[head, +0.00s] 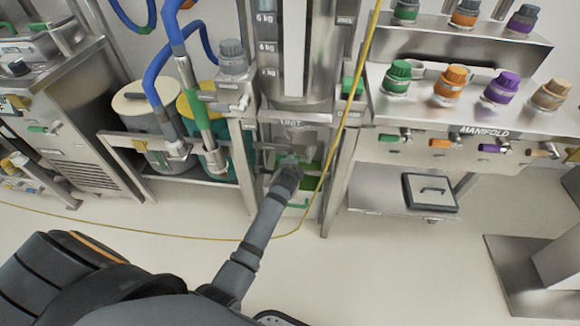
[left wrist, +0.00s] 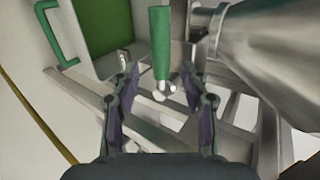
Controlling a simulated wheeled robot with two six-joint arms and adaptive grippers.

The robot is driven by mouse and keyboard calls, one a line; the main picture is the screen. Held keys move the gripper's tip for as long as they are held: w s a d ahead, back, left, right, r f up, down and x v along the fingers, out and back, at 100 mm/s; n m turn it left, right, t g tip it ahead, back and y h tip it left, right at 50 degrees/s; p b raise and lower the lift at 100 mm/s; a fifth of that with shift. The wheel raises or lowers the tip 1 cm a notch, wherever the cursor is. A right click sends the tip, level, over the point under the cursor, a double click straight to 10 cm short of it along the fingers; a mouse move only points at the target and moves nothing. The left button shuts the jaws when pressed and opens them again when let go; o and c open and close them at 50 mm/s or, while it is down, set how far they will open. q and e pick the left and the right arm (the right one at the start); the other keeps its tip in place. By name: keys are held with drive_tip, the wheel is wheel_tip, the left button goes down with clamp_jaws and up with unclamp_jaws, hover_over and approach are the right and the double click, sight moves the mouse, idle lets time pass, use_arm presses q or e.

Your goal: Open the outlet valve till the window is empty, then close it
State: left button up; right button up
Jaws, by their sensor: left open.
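The outlet valve's green handle (left wrist: 161,45) hangs between the two fingers of my left gripper (left wrist: 160,80) in the left wrist view. A gap shows on each side of it, and the gripper is open. In the head view my left gripper (head: 288,165) reaches under the unit's steel hopper and hides most of the valve. The window (head: 297,45) is a tall pale column beside a kg scale (head: 266,45); I cannot tell its fill level. Below the valve is a bin with green inside (left wrist: 104,25) and a green handle (left wrist: 56,36).
Steel frame legs (head: 341,180) stand on both sides of the gripper. A yellow cable (head: 345,130) hangs close to its right. Canisters (head: 150,115) stand at left, and a manifold shelf (head: 470,140) with coloured caps is at right.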

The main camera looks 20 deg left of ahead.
use_arm(q)
drive_tip(key=v, duration=0.6)
drive_tip(key=shift+s, duration=0.15)
drive_tip(key=shift+r, duration=0.1)
drive_tip(key=s+a+f+n+g+h, duration=0.1)
drive_tip(key=s+f+n+g, duration=0.15)
drive_tip(key=s+f, duration=0.7)
drive_tip(key=s+f+n+g+h, duration=0.15)
drive_tip(key=s+f+n, duration=0.35)
drive_tip(key=f, duration=0.8)
drive_tip(key=s+a+f+n+g, duration=0.1)
drive_tip(key=s+f+n+g, duration=0.15)
drive_tip(key=s+f, duration=0.75)
drive_tip(key=s+a+f+n+g+p, duration=0.1)
drive_tip(key=s+a+f+n, duration=0.15)
drive_tip(key=s, duration=0.45)
drive_tip(key=s+a+f+n+g, duration=0.1)
drive_tip(key=s+f+n+g, duration=0.15)
drive_tip(key=s, duration=0.35)
drive_tip(key=s+r+p, duration=0.8)
drive_tip(key=r+p, duration=0.3)
drive_tip(key=p, duration=0.6)
drive_tip(key=shift+s+r+m, duration=0.2)
drive_tip(key=shift+r+m, duration=0.1)
drive_tip(key=shift+r, duration=0.1)
use_arm(e)
drive_tip(key=s+r, duration=0.9)
drive_tip(key=r, duration=0.4)
drive_tip(key=shift+d+r, duration=0.15)
drive_tip(key=shift+r, duration=0.15)
